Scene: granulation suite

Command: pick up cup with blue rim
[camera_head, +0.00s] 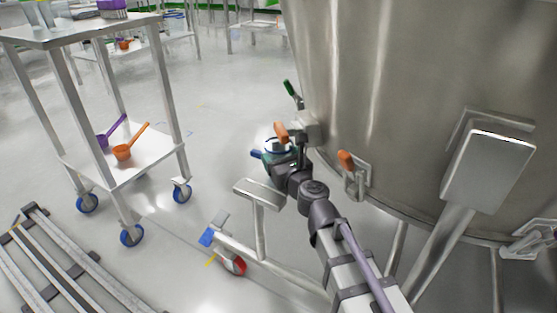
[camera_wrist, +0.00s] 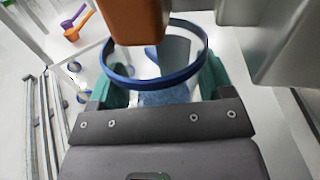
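The cup with blue rim (camera_wrist: 140,82) sits between my gripper's green fingers in the wrist view. It is clear-walled, with something blue and grainy low inside it. My gripper (camera_wrist: 162,78) has one finger against each side of the cup, and no other support shows under it. In the head view my gripper (camera_head: 276,150) is beside the large steel vessel, just below an orange-handled valve. The cup is small there and mostly hidden by the gripper and valve. In the wrist view the orange handle (camera_wrist: 137,20) covers part of the rim's far side.
The steel vessel (camera_head: 375,90) fills the right, with another orange handle (camera_head: 346,160) and steel legs below. A wheeled steel cart (camera_head: 150,165) at left carries purple and orange scoops on its lower shelf. Floor rails (camera_head: 65,265) lie at lower left. Open floor lies between cart and vessel.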

